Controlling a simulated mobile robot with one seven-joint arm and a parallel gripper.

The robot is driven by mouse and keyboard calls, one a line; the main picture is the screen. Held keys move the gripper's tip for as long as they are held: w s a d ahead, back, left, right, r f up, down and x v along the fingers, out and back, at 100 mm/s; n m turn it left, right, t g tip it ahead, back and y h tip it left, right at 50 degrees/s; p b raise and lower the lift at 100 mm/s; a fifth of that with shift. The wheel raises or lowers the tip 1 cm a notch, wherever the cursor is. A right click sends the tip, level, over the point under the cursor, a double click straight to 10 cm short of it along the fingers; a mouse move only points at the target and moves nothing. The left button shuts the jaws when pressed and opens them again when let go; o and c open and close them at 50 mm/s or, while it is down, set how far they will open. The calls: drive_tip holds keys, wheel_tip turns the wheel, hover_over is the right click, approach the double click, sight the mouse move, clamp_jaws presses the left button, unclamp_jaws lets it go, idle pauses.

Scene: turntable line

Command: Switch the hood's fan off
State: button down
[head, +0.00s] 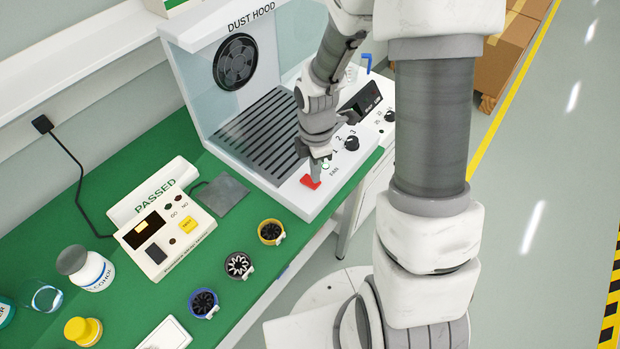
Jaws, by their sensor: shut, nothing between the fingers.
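The white dust hood (185,75) stands at the back of the green bench, with a round dark fan (235,62) in its back wall and a slotted dark grille in its floor. On its front ledge is a red rocker switch (310,182), beside the label FAN and a small green light (326,164). A black knob (351,143) with numbers sits further right. My gripper (317,178) is shut and points down at the red switch; its tips are at or just above it, and I cannot tell if they touch. The fingers hide part of the switch.
A tester marked PASSED (160,232) and several small round fan parts, one with a yellow rim (271,232), are on the bench (125,300). Bottles stand at left.

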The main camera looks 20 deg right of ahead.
drive_tip(key=shift+f+b, duration=0.75)
drive_tip(key=shift+f, duration=0.2)
idle(0.5)
drive_tip(key=shift+r+p, duration=3.15)
drive_tip(key=shift+r, duration=0.35)
drive_tip(key=s+d+r+m+t+h, duration=0.1)
drive_tip(key=s+r+m+t, duration=0.25)
drive_tip(key=r+m, duration=1)
drive_tip(key=s+a+r+m+t+y, duration=0.1)
drive_tip(key=s+r+m, duration=0.4)
drive_tip(key=s+r, duration=0.5)
drive_tip(key=shift+s+r+m+t, duration=0.2)
drive_tip(key=shift+r+m+t, duration=0.25)
drive_tip(key=shift+r, duration=1.1)
